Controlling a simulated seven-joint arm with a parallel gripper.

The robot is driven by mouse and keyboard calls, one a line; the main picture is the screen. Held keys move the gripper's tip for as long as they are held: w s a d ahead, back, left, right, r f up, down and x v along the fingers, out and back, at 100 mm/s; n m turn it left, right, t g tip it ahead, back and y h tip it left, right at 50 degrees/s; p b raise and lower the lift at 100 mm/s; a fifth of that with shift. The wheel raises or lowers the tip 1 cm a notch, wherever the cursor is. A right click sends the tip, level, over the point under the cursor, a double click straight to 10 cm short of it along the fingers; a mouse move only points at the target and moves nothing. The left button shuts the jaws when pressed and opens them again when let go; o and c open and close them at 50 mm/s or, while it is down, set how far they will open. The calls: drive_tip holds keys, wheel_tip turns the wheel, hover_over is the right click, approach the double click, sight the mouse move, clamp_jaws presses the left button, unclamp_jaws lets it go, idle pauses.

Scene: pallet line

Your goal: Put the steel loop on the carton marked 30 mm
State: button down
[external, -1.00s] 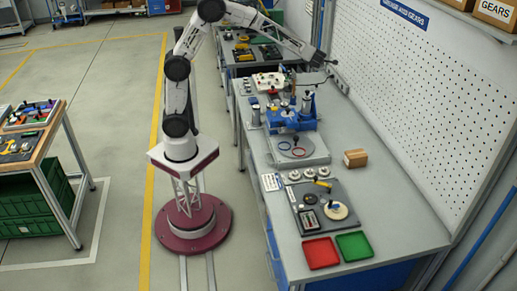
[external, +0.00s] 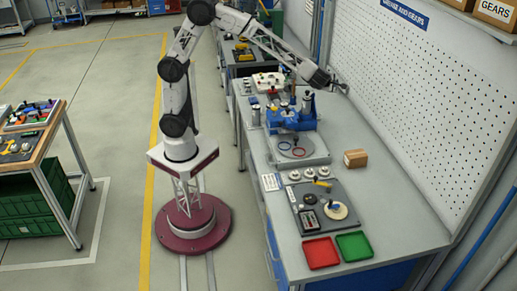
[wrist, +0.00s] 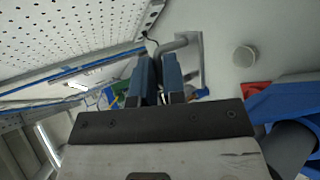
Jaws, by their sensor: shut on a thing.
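My gripper (wrist: 160,62) is at the far side of the bench, close to the pegboard, at the end of my outstretched arm; it also shows in the external view (external: 343,88). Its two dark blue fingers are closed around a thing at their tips. A bent grey steel bar (wrist: 174,45), which seems to be the steel loop, shows at the fingertips in front of a pale plate. The fingers hide part of it, and I cannot tell whether it is free of the plate. A small brown carton (external: 355,159) stands on the bench; no marking is legible.
A blue fixture (external: 290,118) and a grey plate with rings (external: 316,157) stand left of the carton. A dark tray of parts (external: 343,190), a red tray (external: 320,253) and a green tray (external: 354,245) lie nearer. The bench right of the carton is clear.

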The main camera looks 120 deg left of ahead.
drive_tip(key=w+d+m+t+h, duration=0.15)
drive_tip(key=w+d, duration=0.35)
drive_tip(key=d, duration=0.8)
drive_tip(key=w+d+m+t, duration=0.3)
drive_tip(key=w+d, duration=0.2)
drive_tip(key=d, duration=0.8)
wheel_tip(320, 180, down, 11)
drive_tip(key=shift+s+d, duration=0.2)
drive_tip(key=shift+d, duration=0.1)
drive_tip(key=shift+w, duration=0.1)
hover_over(355, 155)
drive_tip(key=shift+a+f, duration=0.2)
drive_tip(key=shift+f, duration=0.6)
drive_tip(key=shift+f, duration=1.75)
drive_tip(key=shift+f, duration=0.1)
